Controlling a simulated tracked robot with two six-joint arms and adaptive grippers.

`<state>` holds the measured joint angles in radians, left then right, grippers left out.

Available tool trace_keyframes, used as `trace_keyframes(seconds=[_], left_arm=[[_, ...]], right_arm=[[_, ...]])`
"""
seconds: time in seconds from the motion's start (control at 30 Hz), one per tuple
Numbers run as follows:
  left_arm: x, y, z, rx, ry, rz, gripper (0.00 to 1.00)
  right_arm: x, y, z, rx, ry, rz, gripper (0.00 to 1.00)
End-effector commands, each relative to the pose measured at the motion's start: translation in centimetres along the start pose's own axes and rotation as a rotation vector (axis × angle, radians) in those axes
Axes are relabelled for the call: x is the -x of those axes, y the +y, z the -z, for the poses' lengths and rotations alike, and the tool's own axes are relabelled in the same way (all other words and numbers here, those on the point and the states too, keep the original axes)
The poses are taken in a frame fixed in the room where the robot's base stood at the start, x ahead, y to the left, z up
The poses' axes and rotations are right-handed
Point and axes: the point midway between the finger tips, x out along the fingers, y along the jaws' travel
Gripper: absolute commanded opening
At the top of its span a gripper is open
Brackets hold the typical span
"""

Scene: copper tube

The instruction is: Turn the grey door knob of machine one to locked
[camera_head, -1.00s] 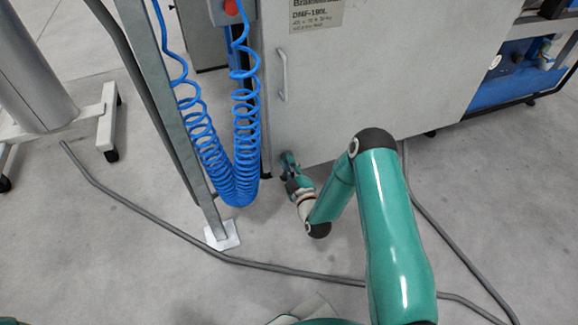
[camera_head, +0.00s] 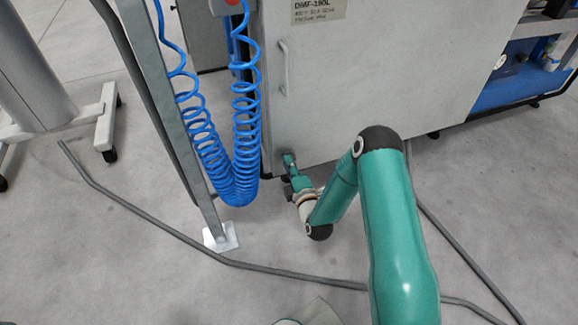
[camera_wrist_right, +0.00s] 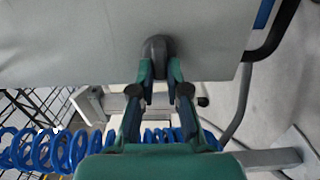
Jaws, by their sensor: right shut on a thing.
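The machine's light grey door panel (camera_head: 390,75) fills the upper middle of the head view, with a labelled plate at its top left. My right gripper (camera_head: 289,160) is at the panel's lower left corner. In the right wrist view, my right gripper (camera_wrist_right: 159,72) has its two fingers shut on the dark grey knob (camera_wrist_right: 157,48), one finger on each side. The knob sits on the panel near its edge. In the head view the knob is hidden by the gripper. My left gripper is not in view.
Blue coiled hoses (camera_head: 240,150) hang beside a grey metal post (camera_head: 170,120) just left of the gripper. A vertical door handle (camera_head: 283,70) is above it. Grey cables (camera_head: 200,250) run over the open floor. A wheeled stand (camera_head: 75,125) is far left.

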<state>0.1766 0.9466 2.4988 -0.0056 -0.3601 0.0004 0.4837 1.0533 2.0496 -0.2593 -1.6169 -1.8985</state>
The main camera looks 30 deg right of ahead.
Motion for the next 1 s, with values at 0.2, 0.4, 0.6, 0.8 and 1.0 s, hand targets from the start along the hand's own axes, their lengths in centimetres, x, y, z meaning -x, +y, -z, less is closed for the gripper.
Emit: trace_keyframes(seconds=[0.2, 0.4, 0.6, 0.8, 1.0], left_arm=[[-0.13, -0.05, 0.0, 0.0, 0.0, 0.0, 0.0], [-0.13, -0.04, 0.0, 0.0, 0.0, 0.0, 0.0], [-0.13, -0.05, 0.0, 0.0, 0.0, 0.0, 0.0], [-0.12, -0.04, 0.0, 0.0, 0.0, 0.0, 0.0], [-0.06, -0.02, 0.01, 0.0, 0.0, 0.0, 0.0]], right_arm=[[0.13, -0.36, 0.58, 0.018, 0.015, 0.01, 0.0], [0.14, -0.38, 0.63, 0.018, 0.016, 0.011, 0.0], [0.15, -0.38, 0.58, 0.017, 0.015, 0.011, 0.31], [0.08, -0.23, 0.34, 0.018, 0.009, 0.006, 0.4], [0.24, -0.19, 0.22, 0.018, 0.006, 0.005, 0.4]])
